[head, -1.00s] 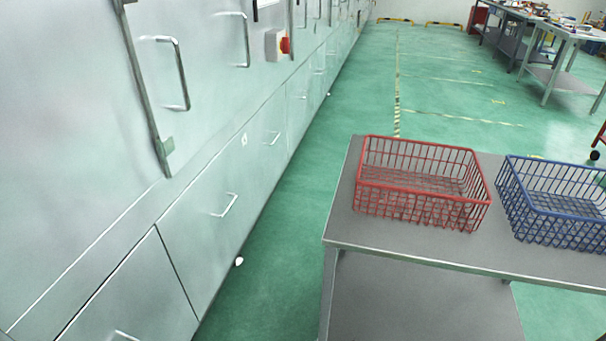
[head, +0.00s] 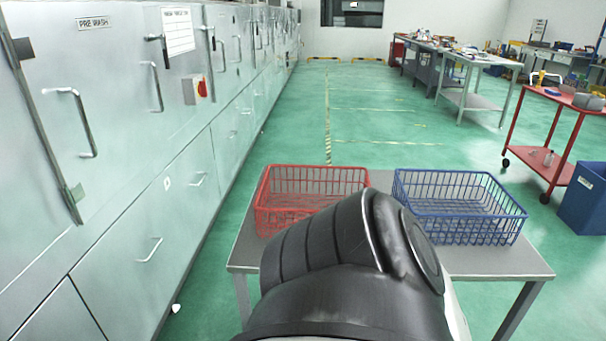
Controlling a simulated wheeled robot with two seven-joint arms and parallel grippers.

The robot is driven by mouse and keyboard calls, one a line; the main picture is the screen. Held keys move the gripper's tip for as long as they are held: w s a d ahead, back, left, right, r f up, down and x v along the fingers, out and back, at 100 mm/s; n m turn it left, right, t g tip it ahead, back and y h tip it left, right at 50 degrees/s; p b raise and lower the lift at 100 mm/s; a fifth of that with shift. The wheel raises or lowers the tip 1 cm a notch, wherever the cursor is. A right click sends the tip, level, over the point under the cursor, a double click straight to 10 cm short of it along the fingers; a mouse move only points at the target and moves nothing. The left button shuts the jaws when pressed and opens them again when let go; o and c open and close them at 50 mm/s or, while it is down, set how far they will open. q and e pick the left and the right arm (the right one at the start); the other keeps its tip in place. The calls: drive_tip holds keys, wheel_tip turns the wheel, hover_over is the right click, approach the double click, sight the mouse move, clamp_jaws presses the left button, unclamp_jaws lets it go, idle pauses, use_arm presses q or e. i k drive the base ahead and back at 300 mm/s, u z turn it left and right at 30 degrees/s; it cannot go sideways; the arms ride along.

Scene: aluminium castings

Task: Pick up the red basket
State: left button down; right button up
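The red basket (head: 310,180) is an empty-looking wire basket. It stands upright on the left part of a grey metal table (head: 490,262). A dark arm link of mine rises from the bottom middle of the head view and hides the basket's lower right part. Neither of my grippers shows in the head view, so I cannot see whether they are open or shut.
A blue wire basket (head: 460,187) stands to the right of the red one on the same table. Grey machine cabinets (head: 130,200) line the left side. A red cart (head: 550,145) and a blue bin (head: 585,200) stand at right. Green floor (head: 370,130) lies open beyond the table.

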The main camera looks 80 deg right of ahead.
sight(265, 189)
drive_tip(key=k, duration=0.45)
drive_tip(key=z, duration=1.15)
